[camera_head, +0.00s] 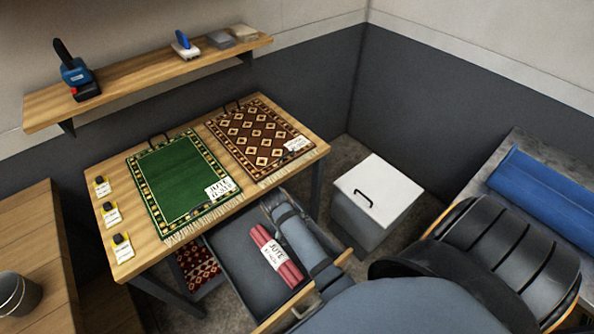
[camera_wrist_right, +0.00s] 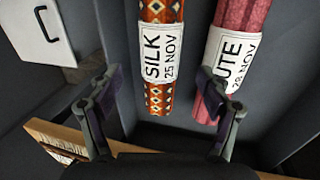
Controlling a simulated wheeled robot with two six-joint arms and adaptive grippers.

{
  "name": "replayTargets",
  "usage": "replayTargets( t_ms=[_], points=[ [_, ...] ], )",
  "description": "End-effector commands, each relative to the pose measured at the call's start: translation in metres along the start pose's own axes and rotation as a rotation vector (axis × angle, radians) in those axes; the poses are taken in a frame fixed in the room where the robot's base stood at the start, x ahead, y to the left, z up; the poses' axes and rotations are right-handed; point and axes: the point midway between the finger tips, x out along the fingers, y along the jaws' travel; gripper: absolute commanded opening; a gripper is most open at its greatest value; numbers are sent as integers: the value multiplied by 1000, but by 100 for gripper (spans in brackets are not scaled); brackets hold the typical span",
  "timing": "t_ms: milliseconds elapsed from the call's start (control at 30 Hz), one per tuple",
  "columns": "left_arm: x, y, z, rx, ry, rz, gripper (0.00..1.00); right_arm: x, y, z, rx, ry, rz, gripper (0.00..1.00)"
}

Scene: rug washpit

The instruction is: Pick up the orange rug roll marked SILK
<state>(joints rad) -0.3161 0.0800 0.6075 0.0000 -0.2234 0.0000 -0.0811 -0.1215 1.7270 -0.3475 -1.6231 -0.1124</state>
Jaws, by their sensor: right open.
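The orange patterned rug roll (camera_wrist_right: 160,100) with a white label reading SILK 25 NOV shows in the right wrist view. It lies in the open drawer (camera_head: 232,245) under the worktable; in the head view my arm hides it. My right gripper (camera_wrist_right: 160,80) is open and empty, its fingers on either side of the SILK roll in the picture. Its right finger overlaps the edge of the pink JUTE roll (camera_wrist_right: 234,45). I cannot tell the remaining height above the roll. My left gripper is not in view.
The pink JUTE roll (camera_head: 274,256) lies beside it in the drawer. The wooden table (camera_head: 157,245) above holds a green rug (camera_head: 180,175) and a brown rug (camera_head: 258,135). A white lidded bin (camera_head: 378,190) stands right of the drawer. The drawer's left part is bare.

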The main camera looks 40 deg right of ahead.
Motion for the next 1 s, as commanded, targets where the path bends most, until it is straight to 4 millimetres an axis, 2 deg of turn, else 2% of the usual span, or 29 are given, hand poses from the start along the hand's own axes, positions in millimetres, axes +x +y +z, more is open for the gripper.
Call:
replayTargets(
  t_ms=[67,167,300,400,600,833,867,1000],
  points=[
    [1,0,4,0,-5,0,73,11,0,0,-1,-1,0,78],
    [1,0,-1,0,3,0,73,17,0,0,1,1,-1,78],
    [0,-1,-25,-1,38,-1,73,22,0,0,1,0,0,78],
    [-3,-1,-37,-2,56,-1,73,37,0,1,-1,-1,0,78],
    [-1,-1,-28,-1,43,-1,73,66,0,0,0,2,0,78],
    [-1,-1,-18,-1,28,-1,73,70,-1,0,1,2,-2,78],
    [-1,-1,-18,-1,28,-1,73,70,-1,0,1,2,-2,77],
    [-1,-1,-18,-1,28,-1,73,69,-1,0,1,2,-2,58]
  ],
)
